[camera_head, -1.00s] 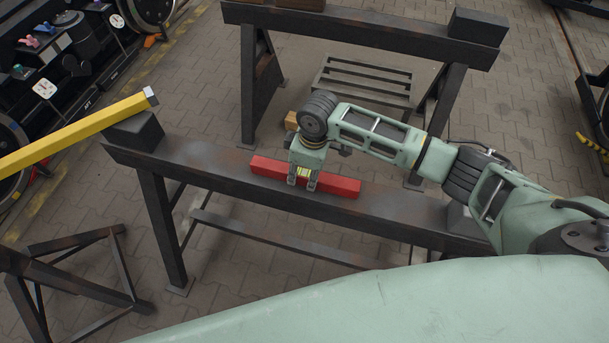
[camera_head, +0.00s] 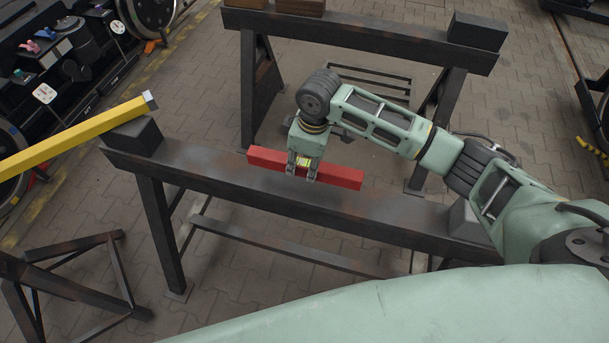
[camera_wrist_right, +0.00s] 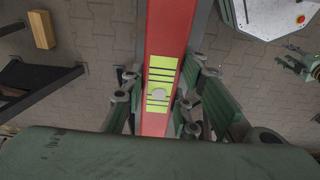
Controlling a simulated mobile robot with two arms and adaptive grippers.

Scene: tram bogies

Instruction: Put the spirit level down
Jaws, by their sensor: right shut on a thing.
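The spirit level is a long red bar (camera_head: 340,174) with a yellow-green vial window in its middle. My right gripper (camera_head: 302,174) is shut on it around that window. In the right wrist view the level (camera_wrist_right: 168,40) runs between the two fingers (camera_wrist_right: 160,100). The level is held roughly level along the near dark steel trestle beam (camera_head: 225,172), a little above its top, with a faint shadow below. The gripper hides part of its middle. My left gripper is not in view.
Dark end blocks (camera_head: 138,134) stand on the near beam, with bare top between them. A yellow bar (camera_head: 70,137) crosses at the left. A second trestle (camera_head: 360,37) stands behind, carrying wooden blocks (camera_head: 300,6). A wooden block (camera_wrist_right: 41,30) lies in the wrist view's upper left.

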